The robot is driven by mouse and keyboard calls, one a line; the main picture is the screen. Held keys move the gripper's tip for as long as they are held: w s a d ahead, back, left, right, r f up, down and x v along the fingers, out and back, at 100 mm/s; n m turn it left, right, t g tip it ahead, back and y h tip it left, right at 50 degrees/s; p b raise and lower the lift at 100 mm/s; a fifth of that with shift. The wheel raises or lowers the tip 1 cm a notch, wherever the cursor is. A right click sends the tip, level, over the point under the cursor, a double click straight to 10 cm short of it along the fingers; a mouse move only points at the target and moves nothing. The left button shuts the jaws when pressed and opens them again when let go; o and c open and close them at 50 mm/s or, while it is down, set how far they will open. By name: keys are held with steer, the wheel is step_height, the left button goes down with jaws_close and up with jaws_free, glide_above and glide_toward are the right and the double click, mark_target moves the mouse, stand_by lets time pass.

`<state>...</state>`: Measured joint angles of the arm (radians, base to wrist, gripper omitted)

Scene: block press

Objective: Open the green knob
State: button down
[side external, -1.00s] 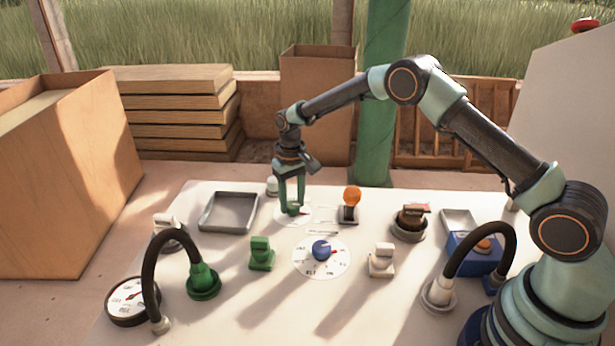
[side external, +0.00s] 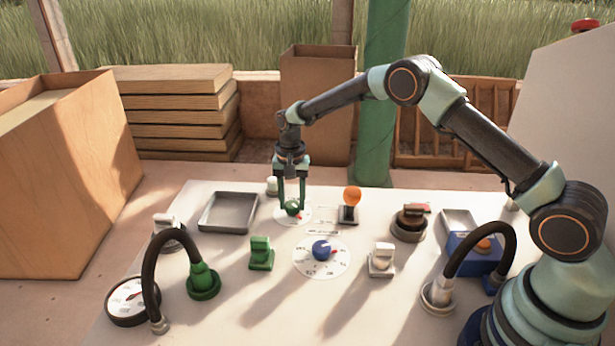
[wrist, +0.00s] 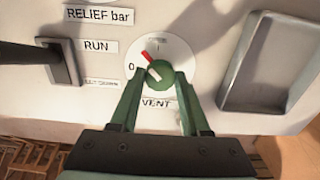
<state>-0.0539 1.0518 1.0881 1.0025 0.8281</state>
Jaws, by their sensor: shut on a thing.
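The green knob (side external: 292,208) sits on a round white dial plate (side external: 281,218) at the back of the panel. In the wrist view the knob (wrist: 162,78) carries a white line, and a red pointer (wrist: 147,56) reaches up and left from it. A "0" shows at the dial's left, and a "VENT" label (wrist: 157,103) lies below. My gripper (side external: 291,206) points down with one finger on each side of the knob, shut on it. In the wrist view my gripper (wrist: 160,82) hides part of the dial's lower edge.
A grey tray (side external: 229,212) lies left of the dial. An orange-topped lever (side external: 352,197) stands close on the right. A blue knob (side external: 321,250), a green switch (side external: 261,253) and a white switch (side external: 382,259) are nearer the front. A hose (side external: 152,265) arches at front left.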

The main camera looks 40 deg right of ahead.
mark_target(293, 204)
steer(key=m, duration=0.7)
stand_by(0.6)
steer(key=shift+c, duration=1.9)
jaws_free()
step_height(293, 204, up, 12)
steer(key=shift+r, duration=0.2)
